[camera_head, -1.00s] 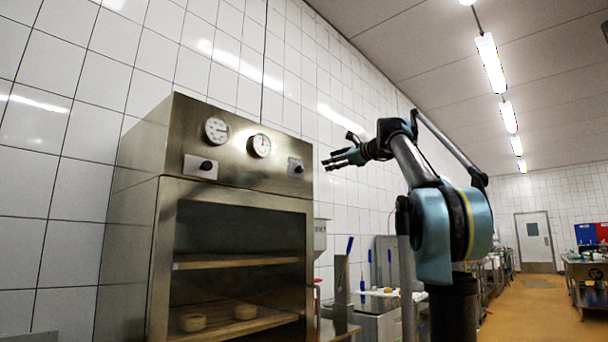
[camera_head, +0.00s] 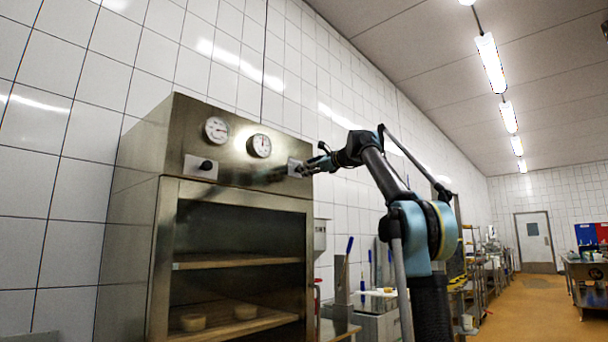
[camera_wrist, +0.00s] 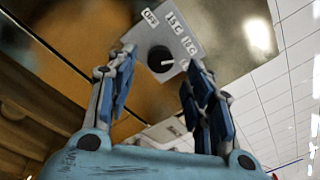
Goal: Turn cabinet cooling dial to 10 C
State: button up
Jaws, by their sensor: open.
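The cooling dial is a round black knob (camera_wrist: 160,59) on a grey plate (camera_wrist: 165,22) in the wrist view. Labels on the plate read OFF and what looks like 15 C and 12 C; the right finger hides part of the plate's edge. A short white mark on the knob points to the right in the picture. My gripper (camera_wrist: 160,72) is open, with one finger on each side of the knob; I cannot tell whether they touch it. In the head view my gripper (camera_head: 306,168) is in front of the right-hand plate (camera_head: 293,166) on the steel cabinet (camera_head: 235,187) and partly covers it.
Two round gauges, a left one (camera_head: 216,129) and a right one (camera_head: 259,145), sit on the cabinet's upper panel. A second black knob (camera_head: 206,165) is at the left. Shelves below hold two pale moulds (camera_head: 192,322). A bench with blue-handled tools stands right of the cabinet.

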jog(key=shift+x, duration=1.85)
jog(key=c, duration=1.1)
